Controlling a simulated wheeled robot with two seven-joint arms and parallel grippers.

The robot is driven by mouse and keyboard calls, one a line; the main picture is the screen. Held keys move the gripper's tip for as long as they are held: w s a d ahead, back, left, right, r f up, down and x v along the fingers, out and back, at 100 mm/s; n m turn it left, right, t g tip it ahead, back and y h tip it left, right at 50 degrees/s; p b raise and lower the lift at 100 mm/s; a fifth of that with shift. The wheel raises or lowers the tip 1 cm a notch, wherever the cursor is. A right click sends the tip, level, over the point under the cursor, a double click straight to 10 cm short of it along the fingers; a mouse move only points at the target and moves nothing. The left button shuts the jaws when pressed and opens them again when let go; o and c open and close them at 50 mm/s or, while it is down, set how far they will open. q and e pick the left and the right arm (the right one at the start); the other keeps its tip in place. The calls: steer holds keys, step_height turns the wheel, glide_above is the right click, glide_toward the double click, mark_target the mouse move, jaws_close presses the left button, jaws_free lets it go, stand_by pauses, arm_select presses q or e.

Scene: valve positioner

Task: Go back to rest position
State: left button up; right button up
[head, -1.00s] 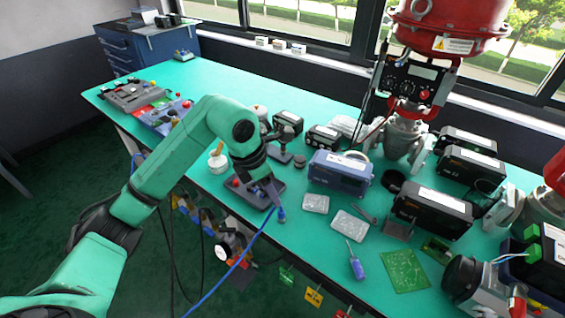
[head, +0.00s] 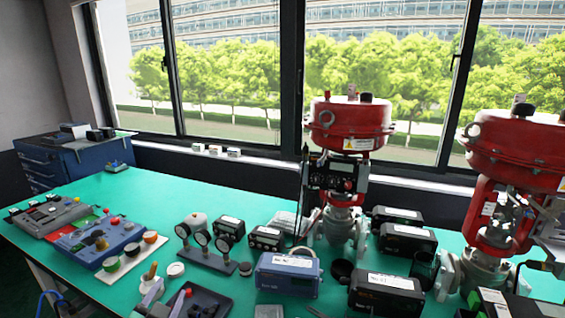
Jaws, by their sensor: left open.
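My left gripper (head: 164,298) shows only at the bottom edge of the head view, left of the middle. Two pale grey fingertips stand apart with a gap between them, and I see nothing held. The rest of the left arm is below the picture. The fingertips are beside a dark tray with a red knob (head: 203,302) at the bench's near edge; I cannot tell whether they touch it. My right gripper is out of view.
The green bench (head: 215,192) carries a gauge stand (head: 208,260), a blue instrument box (head: 288,276), several black boxes and red-topped valves (head: 350,128). A blue panel with knobs (head: 98,243) stands at left.

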arm_select(q)
steer(key=s+d+f+n+g+h, duration=0.2)
steer(key=s+f+n+g, duration=0.2)
steer(key=s+f+g, duration=1.1)
steer(key=s+f+t, duration=0.1)
steer(key=s+f, duration=0.2)
steer(key=f, duration=1.1)
steer(key=s+f+t, duration=0.2)
steer(key=s+f, duration=0.2)
steer(key=f, duration=1)
steer(key=s+a+f+g, duration=0.1)
steer(key=s+a+f, duration=0.2)
steer(key=s+f, duration=0.9)
steer(key=s, duration=0.3)
steer(key=shift+a+f+m, duration=0.15)
steer(key=shift+f+m, duration=0.05)
steer(key=shift+m, duration=0.2)
